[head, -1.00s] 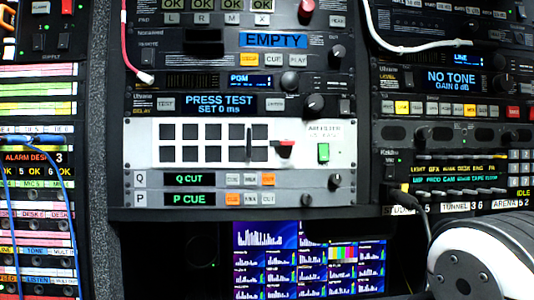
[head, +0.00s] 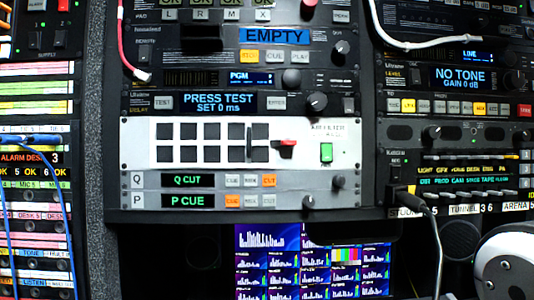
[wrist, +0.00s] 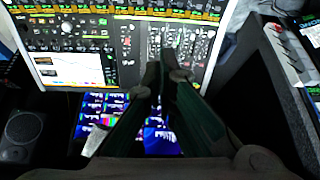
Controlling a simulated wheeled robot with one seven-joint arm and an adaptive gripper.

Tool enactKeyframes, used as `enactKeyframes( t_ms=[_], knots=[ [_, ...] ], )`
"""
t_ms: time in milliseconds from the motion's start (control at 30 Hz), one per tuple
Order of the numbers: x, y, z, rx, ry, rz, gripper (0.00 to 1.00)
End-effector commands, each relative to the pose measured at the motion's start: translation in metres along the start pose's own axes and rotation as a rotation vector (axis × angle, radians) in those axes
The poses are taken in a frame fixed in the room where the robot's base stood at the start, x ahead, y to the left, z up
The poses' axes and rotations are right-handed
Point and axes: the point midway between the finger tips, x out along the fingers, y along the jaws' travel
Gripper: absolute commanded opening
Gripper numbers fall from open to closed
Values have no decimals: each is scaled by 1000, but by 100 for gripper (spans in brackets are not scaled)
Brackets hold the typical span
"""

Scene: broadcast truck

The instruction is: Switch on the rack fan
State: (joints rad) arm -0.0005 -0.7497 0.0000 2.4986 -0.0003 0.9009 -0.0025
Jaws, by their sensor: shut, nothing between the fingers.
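A white panel (head: 220,171) with two rows of dark square openings sits mid-rack in the head view. A red-tipped lever (head: 288,143) and a green rocker switch (head: 326,152) are on its right part, beside a small label I cannot read clearly. Which control belongs to the fan is not plain, nor is the switch's position. My gripper (wrist: 166,65) shows only in the wrist view, its dark fingers shut and empty. It points over a light-framed control console (wrist: 110,45), apart from the white panel. The white panel cannot be made out in the wrist view.
Rack units with knobs and buttons surround the panel, including the PRESS TEST unit (head: 219,103) above it. A pink cable (head: 123,40) and a black cable (head: 435,235) hang in front. A multiview screen (head: 300,262) is below. A dark box edge (wrist: 265,85) is right in the wrist view.

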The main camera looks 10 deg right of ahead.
Motion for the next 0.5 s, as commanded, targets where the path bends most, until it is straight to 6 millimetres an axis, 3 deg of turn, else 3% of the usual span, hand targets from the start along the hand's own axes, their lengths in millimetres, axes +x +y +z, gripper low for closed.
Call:
enactKeyframes(
  t_ms=[167, 500],
  knots=[
    [-16, -1, -24, -105, 21, 1, 0],
    [-106, -6, -137, -672, 122, 57, 0]
  ],
)
